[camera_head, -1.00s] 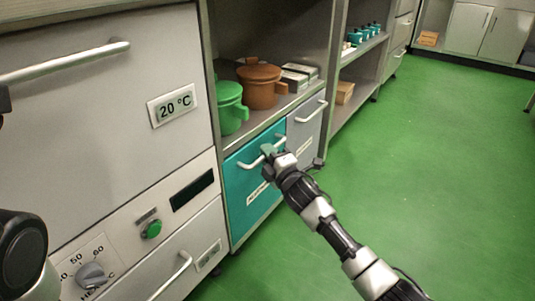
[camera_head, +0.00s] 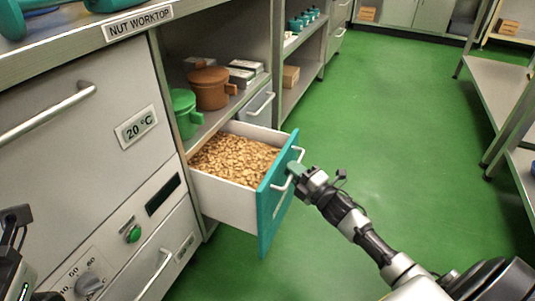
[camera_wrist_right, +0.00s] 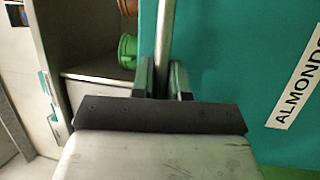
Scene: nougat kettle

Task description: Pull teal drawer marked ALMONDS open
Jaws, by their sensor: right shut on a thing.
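The teal drawer (camera_head: 271,214) stands pulled out from the cabinet, with its white side wall in view and almonds (camera_head: 235,157) inside. Its ALMONDS label (camera_wrist_right: 300,84) shows at the right in the right wrist view. The drawer's bar handle (camera_head: 283,186) is on the teal front. My right gripper (camera_head: 296,171) is shut on this handle; in the right wrist view the handle bar (camera_wrist_right: 164,45) runs between the two fingers (camera_wrist_right: 163,78). My left arm shows in part at the lower left edge of the head view; its fingers cannot be made out.
A grey drawer (camera_head: 260,104) beside the teal one is shut. A green pot (camera_head: 186,112) and a brown pot (camera_head: 211,88) stand on the shelf above. Green floor (camera_head: 395,120) is free to the right, up to a metal rack (camera_head: 505,95).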

